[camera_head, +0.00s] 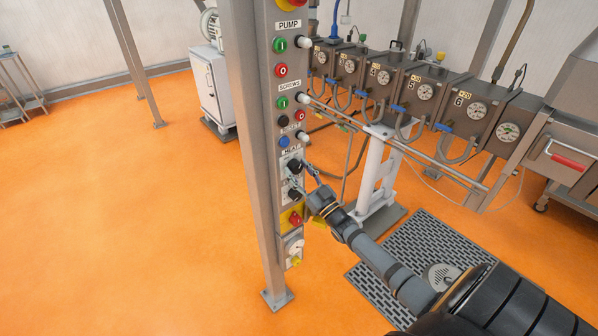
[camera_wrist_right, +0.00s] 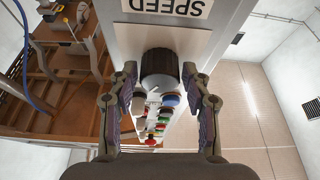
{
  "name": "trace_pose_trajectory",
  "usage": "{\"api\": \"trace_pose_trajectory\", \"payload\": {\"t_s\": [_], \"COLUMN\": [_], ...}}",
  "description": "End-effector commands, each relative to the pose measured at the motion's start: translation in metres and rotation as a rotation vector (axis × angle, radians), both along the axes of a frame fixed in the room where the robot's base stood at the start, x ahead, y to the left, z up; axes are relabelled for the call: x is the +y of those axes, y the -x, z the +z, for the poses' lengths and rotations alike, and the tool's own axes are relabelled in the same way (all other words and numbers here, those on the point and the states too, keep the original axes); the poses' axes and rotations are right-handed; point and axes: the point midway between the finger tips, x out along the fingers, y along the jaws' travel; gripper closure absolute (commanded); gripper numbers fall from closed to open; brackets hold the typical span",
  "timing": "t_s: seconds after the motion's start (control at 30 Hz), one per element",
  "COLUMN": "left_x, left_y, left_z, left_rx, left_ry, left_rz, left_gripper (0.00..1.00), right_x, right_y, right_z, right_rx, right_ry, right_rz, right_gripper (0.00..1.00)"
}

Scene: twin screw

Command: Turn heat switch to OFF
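The control panel (camera_head: 289,75) stands on a steel post, with a label that looks like HEAT (camera_head: 291,149) above a black knob (camera_head: 294,166). A second black knob (camera_head: 294,194) sits lower on the panel. My right gripper (camera_head: 303,180) is in front of these knobs, coming from the lower right. In the right wrist view, the right gripper (camera_wrist_right: 160,88) is open, with one finger on each side of a black knob (camera_wrist_right: 160,69). An upside-down SPEED label (camera_wrist_right: 168,7) shows by that knob. I cannot tell whether the fingers touch it. My left gripper is not in view.
The panel also has green buttons (camera_head: 280,45), a red button (camera_head: 281,70), a blue button (camera_head: 284,141) and a red knob on yellow (camera_head: 295,217). Machine modules with gauges (camera_head: 424,91) stand behind, to the right. The orange floor (camera_head: 130,210) at left is clear.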

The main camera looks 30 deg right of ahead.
Motion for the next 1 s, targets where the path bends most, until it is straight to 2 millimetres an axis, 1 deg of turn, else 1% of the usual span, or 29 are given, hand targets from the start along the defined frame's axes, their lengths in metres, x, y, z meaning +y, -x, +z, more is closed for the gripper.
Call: {"api": "trace_pose_trajectory", "payload": {"t_s": [0.03, 0.2, 0.27, 0.47, 0.63, 0.77, 1.0], "left_x": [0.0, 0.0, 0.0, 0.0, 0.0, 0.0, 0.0], "left_y": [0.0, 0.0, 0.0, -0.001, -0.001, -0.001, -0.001], "left_z": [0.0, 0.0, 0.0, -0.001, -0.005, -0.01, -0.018], "left_rx": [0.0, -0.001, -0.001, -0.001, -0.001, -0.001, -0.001], "left_ry": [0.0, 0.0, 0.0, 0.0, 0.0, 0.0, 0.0], "left_rz": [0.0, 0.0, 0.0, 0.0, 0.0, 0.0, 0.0], "left_gripper": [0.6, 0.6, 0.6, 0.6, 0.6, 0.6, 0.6], "right_x": [0.0, 0.0, 0.0, 0.0, -0.001, -0.002, -0.003], "right_y": [0.0, 0.0, 0.0, 0.0, 0.0, 0.0, 0.0], "right_z": [0.0, 0.0, 0.0, -0.001, -0.001, -0.002, -0.001], "right_rx": [0.0, 0.0, 0.0, -0.001, -0.006, -0.013, -0.029], "right_ry": [0.0, 0.0, 0.0, 0.015, 0.076, 0.161, 0.377], "right_rz": [0.0, 0.0, 0.0, 0.0, 0.0, 0.0, 0.0], "right_gripper": [0.63, 0.86, 0.93, 0.93, 0.93, 0.93, 0.93]}}
